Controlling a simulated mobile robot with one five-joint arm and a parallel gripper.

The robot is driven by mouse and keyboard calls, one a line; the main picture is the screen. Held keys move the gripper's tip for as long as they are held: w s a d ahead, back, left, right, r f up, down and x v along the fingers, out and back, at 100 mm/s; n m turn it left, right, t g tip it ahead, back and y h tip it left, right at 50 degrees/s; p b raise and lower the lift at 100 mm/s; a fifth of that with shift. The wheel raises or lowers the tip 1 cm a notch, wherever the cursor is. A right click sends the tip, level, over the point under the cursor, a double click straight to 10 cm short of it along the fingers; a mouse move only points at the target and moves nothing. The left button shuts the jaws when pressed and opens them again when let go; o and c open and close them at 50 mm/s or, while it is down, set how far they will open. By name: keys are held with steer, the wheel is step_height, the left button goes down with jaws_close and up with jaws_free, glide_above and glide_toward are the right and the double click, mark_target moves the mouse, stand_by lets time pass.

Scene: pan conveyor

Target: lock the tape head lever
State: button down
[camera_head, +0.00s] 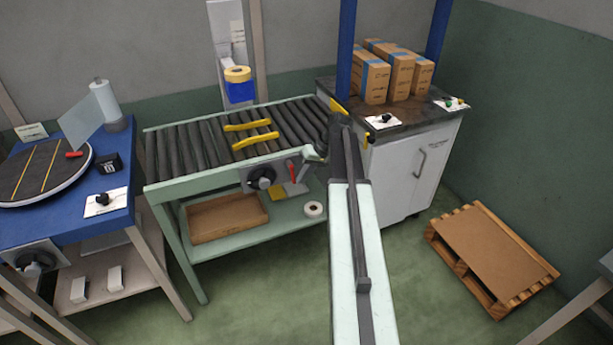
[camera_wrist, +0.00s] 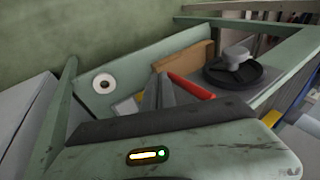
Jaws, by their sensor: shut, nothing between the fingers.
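A red lever (camera_head: 292,171), which looks like the tape head lever, sits on a grey plate (camera_head: 296,188) at the front side of the roller conveyor. In the wrist view the red lever (camera_wrist: 190,85) lies just right of my fingers, partly hidden by them. I cannot tell whether they touch. My gripper (camera_head: 312,154) is at the conveyor's front edge, slightly above and right of the lever. In the wrist view my gripper (camera_wrist: 158,92) shows its two grey fingers together, with nothing held.
A black handwheel (camera_head: 262,178) sits left of the lever and also shows in the wrist view (camera_wrist: 232,71). The roller conveyor (camera_head: 165,184) carries two yellow bars (camera_head: 255,141). A tape roll (camera_head: 313,209) and an open cardboard box (camera_head: 228,218) are on the shelf below.

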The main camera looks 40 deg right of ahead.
stand_by(0.6)
steer(key=p+v, duration=0.6)
steer(key=v, duration=0.1)
steer(key=shift+s+d+r+p, duration=0.2)
steer(key=shift+r+p, duration=0.1)
steer(key=shift+p, duration=0.1)
steer(key=s+a+f+n+g+h, duration=0.1)
steer(key=s+a, duration=0.2)
steer(key=a, duration=0.9)
steer(key=s+a+f+n+g+h, duration=0.1)
steer(key=s+a+h, duration=0.1)
steer(key=a, duration=1)
steer(key=s+a+f+n+g+h, duration=0.1)
steer(key=s+a, duration=0.2)
steer(key=a, duration=0.8)
step_height(320, 180, up, 14)
steer(key=p, duration=1.4)
steer(key=shift+w+a+h, duration=0.25)
steer(key=shift+a+h, duration=0.05)
steer(key=shift+a, duration=0.15)
